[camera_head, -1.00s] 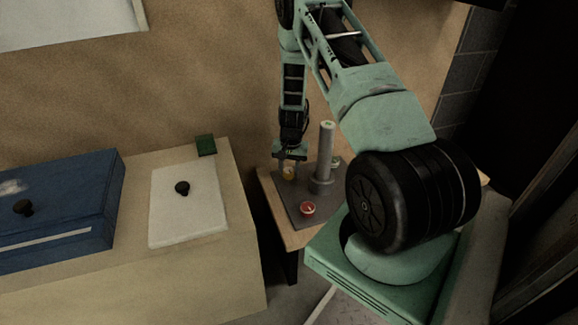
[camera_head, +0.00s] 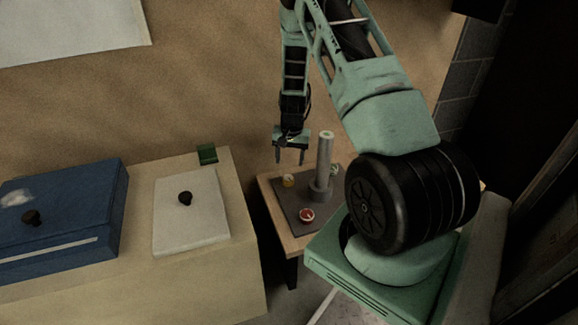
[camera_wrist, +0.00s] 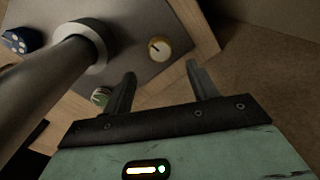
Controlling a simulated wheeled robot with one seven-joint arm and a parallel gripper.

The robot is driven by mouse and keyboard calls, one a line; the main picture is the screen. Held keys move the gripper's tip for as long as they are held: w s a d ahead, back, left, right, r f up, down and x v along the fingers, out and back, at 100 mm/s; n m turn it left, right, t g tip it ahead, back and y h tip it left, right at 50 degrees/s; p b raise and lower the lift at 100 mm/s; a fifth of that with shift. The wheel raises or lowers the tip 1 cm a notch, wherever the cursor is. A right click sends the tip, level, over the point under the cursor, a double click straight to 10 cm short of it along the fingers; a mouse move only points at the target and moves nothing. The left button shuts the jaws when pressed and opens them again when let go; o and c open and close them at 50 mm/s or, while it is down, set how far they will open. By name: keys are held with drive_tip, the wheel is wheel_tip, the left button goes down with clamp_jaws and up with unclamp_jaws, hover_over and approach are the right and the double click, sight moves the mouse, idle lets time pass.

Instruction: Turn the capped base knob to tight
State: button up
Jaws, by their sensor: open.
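A dark base plate (camera_head: 288,208) holds a grey upright post (camera_head: 325,158) with knobs around it. A yellow knob (camera_head: 289,181) sits at the plate's back left; in the wrist view it (camera_wrist: 160,48) shows a pale face with a dark pointer mark. A red knob (camera_head: 307,214) with a white mark sits at the front. A green-and-white knob (camera_head: 334,170) is partly behind the post; it also shows in the wrist view (camera_wrist: 101,97). I cannot tell which is the capped one. My gripper (camera_head: 290,161) is open and empty, above and apart from the yellow knob.
The plate lies on a small wooden table (camera_head: 292,241). A blue knob (camera_wrist: 18,40) shows at the wrist view's left edge. Left stands a beige counter (camera_head: 215,270) with a blue box (camera_head: 70,205), a white panel (camera_head: 170,225) and a green block (camera_head: 207,154).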

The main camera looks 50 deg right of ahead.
wheel_tip(320, 180, up, 9)
drive_tip(key=p, duration=0.2)
drive_tip(key=shift+s, duration=0.2)
drive_tip(key=shift+d+r, duration=0.1)
drive_tip(key=a+r+n+y, duration=0.1)
drive_tip(key=a+r+n, duration=0.4)
drive_tip(key=a, duration=0.9)
drive_tip(key=a+r+n, duration=0.3)
drive_tip(key=a+r, duration=0.4)
drive_tip(key=a, duration=0.7)
drive_tip(key=s+a+r+n, duration=0.3)
drive_tip(key=s+a+n, duration=0.2)
drive_tip(key=s+a, duration=0.45)
drive_tip(key=s+a+r+n, duration=0.4)
drive_tip(key=s+a+n, duration=0.25)
drive_tip(key=s, duration=0.55)
wheel_tip(320, 180, up, 31)
drive_tip(key=p, duration=3.1)
drive_tip(key=shift+s+a+f+g+h, duration=0.15)
drive_tip(key=shift+s+a+g+h, duration=0.15)
drive_tip(key=shift+a+h, duration=0.15)
drive_tip(key=shift+m, duration=0.25)
